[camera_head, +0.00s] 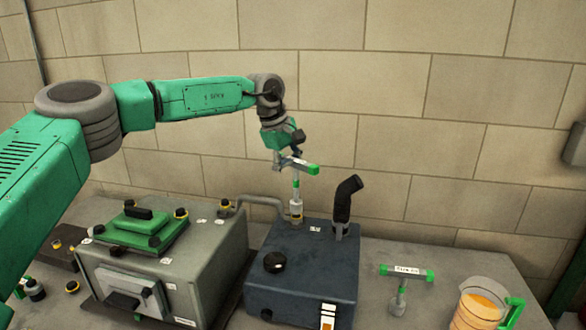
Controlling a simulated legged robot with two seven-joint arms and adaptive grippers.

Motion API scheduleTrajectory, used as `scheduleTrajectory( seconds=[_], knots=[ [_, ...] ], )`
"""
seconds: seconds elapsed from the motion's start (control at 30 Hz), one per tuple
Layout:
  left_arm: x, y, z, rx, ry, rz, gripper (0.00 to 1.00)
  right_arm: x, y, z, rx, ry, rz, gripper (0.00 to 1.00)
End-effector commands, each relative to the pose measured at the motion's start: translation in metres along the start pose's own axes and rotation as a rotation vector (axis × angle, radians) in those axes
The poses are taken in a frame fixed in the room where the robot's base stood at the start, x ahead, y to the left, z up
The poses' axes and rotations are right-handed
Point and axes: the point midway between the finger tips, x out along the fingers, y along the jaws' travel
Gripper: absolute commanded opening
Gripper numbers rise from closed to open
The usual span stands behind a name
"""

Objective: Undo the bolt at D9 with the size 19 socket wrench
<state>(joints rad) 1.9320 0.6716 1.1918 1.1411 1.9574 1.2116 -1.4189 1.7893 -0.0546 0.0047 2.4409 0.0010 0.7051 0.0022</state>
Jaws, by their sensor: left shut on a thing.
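My left gripper (284,138) comes down from the green arm and is shut on the T-handle of a socket wrench (300,164) with green ends. The wrench is upright, and its socket end (296,210) is at the back left corner of the dark blue engine block (297,260), by the grey pipe. A bolt under the socket is hidden, and I cannot read the label beside it. A second T-handled wrench (402,290) with green ends stands on the table at the right; its label is too small to read. My right gripper is not in view.
A grey housing (200,258) with a green cover (148,231) stands left of the block. A black bent pipe (345,205) rises at the block's back right. A jug of orange liquid (479,308) is at the front right. The wall is close behind.

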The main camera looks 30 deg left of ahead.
Motion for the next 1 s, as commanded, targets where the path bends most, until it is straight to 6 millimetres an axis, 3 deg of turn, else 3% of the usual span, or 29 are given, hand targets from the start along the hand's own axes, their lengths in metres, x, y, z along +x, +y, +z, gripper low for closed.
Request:
scheduleTrajectory(
  seconds=[0.47, 1.0],
  knots=[
    [0.012, -0.004, -0.001, -0.044, 0.016, 0.007, 0.00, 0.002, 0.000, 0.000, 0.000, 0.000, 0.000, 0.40],
    [0.010, -0.004, 0.006, -0.670, 0.233, 0.091, 0.00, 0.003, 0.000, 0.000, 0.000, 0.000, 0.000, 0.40]
  ],
)
